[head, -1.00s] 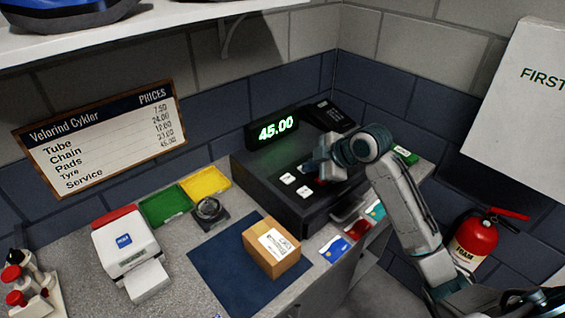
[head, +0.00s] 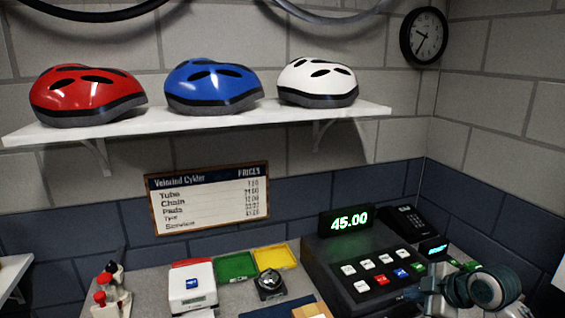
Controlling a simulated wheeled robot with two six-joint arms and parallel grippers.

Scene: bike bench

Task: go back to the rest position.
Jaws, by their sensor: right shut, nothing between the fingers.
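My right arm shows at the lower right in the head view. Its gripper (head: 418,294) is shut and empty, at the right front of the cash register (head: 330,262), close to the keys. I cannot tell whether it touches the register. The register's display (head: 345,220) reads 45.00. My left gripper is not in view.
A white card printer-like box (head: 192,286), coloured trays (head: 236,266) and a dark round device (head: 270,284) stand on the counter. A cardboard box (head: 312,311) is cut off below. A shelf (head: 200,125) with helmets hangs above. A phone (head: 408,222) sits behind the register.

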